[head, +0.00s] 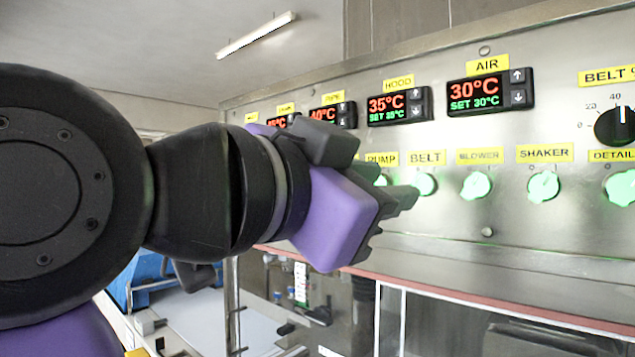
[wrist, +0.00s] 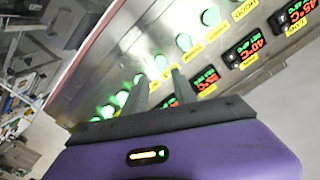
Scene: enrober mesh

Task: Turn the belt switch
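The belt switch (head: 424,183) is a green-lit round knob under the yellow BELT label (head: 426,158) in the head view. My gripper (head: 408,196) is at the belt switch's left side in that view, with its fingertips close to the panel and overlapping the knob's edge. I cannot tell whether they touch it. In the wrist view my gripper (wrist: 158,74) has its two fingers apart, pointing at the row of lit knobs. One green knob (wrist: 161,62) shows between and just beyond the fingertips. Its label is not readable there.
The pump knob (head: 380,180) is partly hidden behind my fingers. The blower knob (head: 475,185) and shaker knob (head: 543,186) are to the right. Temperature displays (head: 399,106) sit above. A black belt dial (head: 615,126) is at the far right. A red-brown edge (head: 450,285) runs below the panel.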

